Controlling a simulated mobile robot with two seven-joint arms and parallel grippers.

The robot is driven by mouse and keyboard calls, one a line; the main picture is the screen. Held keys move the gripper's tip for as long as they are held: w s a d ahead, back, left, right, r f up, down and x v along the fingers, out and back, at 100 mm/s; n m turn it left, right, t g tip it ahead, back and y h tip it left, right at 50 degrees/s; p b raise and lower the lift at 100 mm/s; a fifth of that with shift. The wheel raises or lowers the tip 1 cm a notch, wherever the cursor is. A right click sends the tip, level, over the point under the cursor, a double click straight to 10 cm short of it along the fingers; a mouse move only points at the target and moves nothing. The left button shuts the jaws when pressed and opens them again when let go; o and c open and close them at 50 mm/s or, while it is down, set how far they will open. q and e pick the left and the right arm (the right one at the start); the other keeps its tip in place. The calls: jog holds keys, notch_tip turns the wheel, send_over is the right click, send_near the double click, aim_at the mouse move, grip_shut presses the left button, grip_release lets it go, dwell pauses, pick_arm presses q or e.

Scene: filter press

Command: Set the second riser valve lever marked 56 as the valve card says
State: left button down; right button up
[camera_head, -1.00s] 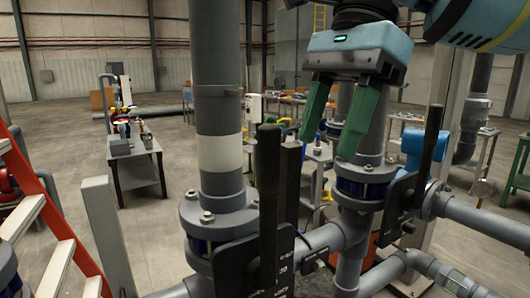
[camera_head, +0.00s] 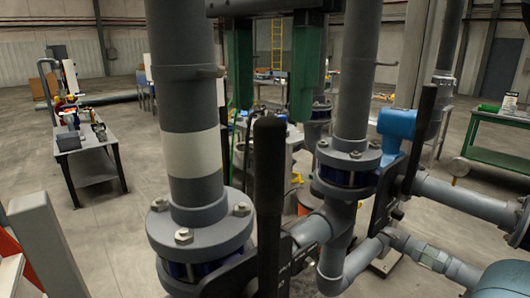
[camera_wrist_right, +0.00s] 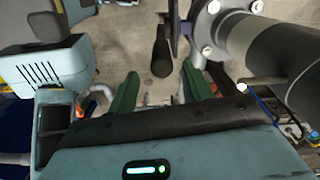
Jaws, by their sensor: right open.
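A black upright lever (camera_head: 268,190) stands in front of the white-banded grey riser (camera_head: 192,150). A second black lever (camera_head: 424,125) stands by the riser to its right (camera_head: 357,80). No 56 mark is readable, so I cannot tell which lever bears it; no valve card is recognisable. My right gripper (camera_head: 272,112) is open, its green fingers pointing down, above and around the line of the front lever. In the right wrist view, a black lever (camera_wrist_right: 161,58) lies in the gap between the open fingers (camera_wrist_right: 160,72), apart from both. My left gripper is not in view.
Flanges (camera_head: 200,235) and cross pipes (camera_head: 465,200) crowd the space around the levers. A grey table (camera_head: 90,165) stands at the left and a green bench (camera_head: 495,145) at the right.

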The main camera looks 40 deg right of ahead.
aim_at(269, 157)
jog(key=shift+w+f, duration=0.1)
jog(key=shift+f, duration=3.6)
grip_shut()
